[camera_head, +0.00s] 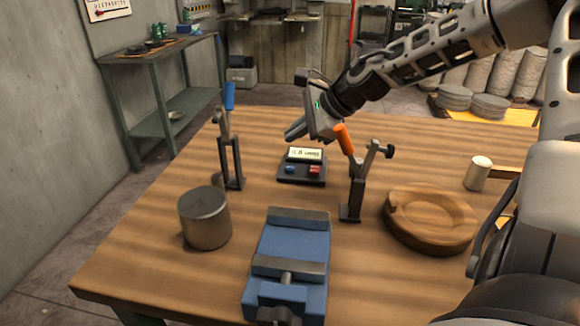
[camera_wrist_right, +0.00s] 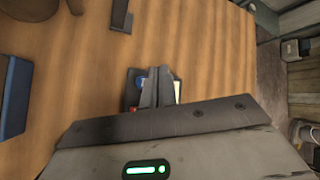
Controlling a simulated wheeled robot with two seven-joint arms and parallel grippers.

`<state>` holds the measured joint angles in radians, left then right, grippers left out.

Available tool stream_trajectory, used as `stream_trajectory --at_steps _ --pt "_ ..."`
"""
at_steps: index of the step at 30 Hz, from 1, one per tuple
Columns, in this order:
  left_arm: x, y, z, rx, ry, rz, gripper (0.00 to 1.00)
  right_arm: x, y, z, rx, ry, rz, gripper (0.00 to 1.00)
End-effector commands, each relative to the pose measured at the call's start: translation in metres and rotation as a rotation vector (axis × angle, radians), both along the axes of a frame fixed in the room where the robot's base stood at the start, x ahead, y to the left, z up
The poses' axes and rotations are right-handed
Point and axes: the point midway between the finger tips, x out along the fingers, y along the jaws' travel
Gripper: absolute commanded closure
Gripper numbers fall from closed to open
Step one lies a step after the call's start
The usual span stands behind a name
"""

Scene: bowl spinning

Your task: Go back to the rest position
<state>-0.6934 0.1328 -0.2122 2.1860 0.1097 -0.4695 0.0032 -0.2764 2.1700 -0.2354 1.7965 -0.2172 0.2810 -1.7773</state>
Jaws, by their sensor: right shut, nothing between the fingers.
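My right gripper (camera_head: 290,137) reaches in from the upper right in the head view. Its fingers are shut and empty, above and behind the small control box (camera_head: 302,172). The box has a lit display, a blue button and a red button. In the right wrist view the shut fingers (camera_wrist_right: 157,84) cover part of the control box (camera_wrist_right: 132,91). My left gripper does not show in either view.
On the wooden table (camera_head: 140,255) stand a metal cylinder (camera_head: 205,219), a blue vise (camera_head: 292,255), a blue-handled clamp (camera_head: 230,150), an orange-handled clamp (camera_head: 354,180), a round wooden dish (camera_head: 430,221) and a mallet (camera_head: 479,172).

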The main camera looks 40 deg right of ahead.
Motion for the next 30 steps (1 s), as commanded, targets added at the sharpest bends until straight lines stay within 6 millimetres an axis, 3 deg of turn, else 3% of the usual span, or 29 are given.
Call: stream_trajectory --at_steps 6,11,14,17,24,30 --pt "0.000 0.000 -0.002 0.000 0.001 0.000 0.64 0.000 0.000 -0.002 0.001 0.000 -0.001 1.00" --pt "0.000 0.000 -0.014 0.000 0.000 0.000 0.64 0.000 0.000 -0.020 0.002 0.002 0.000 1.00" --pt "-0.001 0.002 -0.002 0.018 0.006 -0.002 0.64 0.000 0.000 -0.010 0.003 0.003 0.001 1.00" --pt "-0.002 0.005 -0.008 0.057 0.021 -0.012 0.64 0.000 0.000 -0.009 0.003 0.004 -0.002 1.00" --pt "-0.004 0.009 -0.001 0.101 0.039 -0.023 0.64 0.000 0.000 0.028 0.000 -0.002 0.001 1.00" --pt "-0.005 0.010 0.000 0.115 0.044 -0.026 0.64 0.000 0.000 0.039 0.000 0.000 0.000 1.00"
